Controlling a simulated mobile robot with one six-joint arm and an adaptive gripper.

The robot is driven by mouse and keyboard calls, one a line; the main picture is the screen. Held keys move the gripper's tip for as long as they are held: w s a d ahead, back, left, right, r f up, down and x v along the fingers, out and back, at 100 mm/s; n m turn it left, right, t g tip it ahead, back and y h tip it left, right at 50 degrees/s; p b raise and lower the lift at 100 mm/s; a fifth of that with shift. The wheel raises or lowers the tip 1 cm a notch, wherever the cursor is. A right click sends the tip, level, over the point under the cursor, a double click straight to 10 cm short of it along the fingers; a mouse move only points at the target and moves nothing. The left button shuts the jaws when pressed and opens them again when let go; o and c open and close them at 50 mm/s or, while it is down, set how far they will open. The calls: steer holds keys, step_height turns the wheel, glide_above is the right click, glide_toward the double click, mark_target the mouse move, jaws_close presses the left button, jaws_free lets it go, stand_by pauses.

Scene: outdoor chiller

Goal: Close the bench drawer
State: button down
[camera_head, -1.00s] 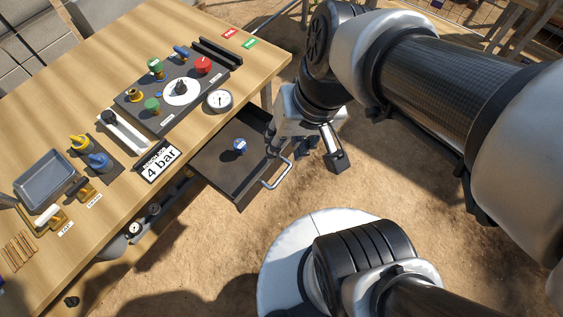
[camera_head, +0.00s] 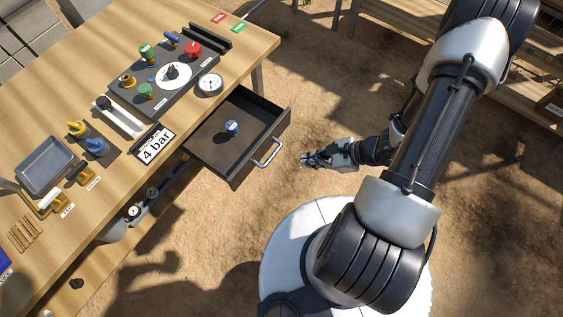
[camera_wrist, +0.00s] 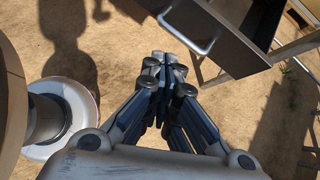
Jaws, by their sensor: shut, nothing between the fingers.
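The bench drawer (camera_head: 203,157) is pulled out from under the wooden bench. It is dark, with a light metal handle (camera_head: 268,153) on its front. A blue round knob-like item (camera_head: 231,127) lies inside it. My gripper (camera_head: 304,159) is in front of the drawer, a short way right of the handle and apart from it. In the wrist view, my gripper (camera_wrist: 166,60) has its fingers together with nothing between them. The drawer front (camera_wrist: 215,32) and handle (camera_wrist: 187,42) show beyond the fingertips there.
The bench top (camera_head: 75,110) holds a dark valve panel, a gauge (camera_head: 209,84), a "4 bar" sign (camera_head: 156,146) and a grey tray (camera_head: 44,165). Another wooden bench (camera_head: 480,62) stands at the upper right. Bare sandy ground lies around the drawer.

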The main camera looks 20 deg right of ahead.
steer(key=w+a+f+m+b, duration=0.1)
steer(key=w+a+f+b, duration=0.2)
steer(key=w+a+f, duration=0.2)
steer(key=a+f, duration=0.3)
steer(key=f, duration=0.1)
steer(key=shift+a+f+m, duration=0.25)
steer(key=shift+a+m, duration=0.15)
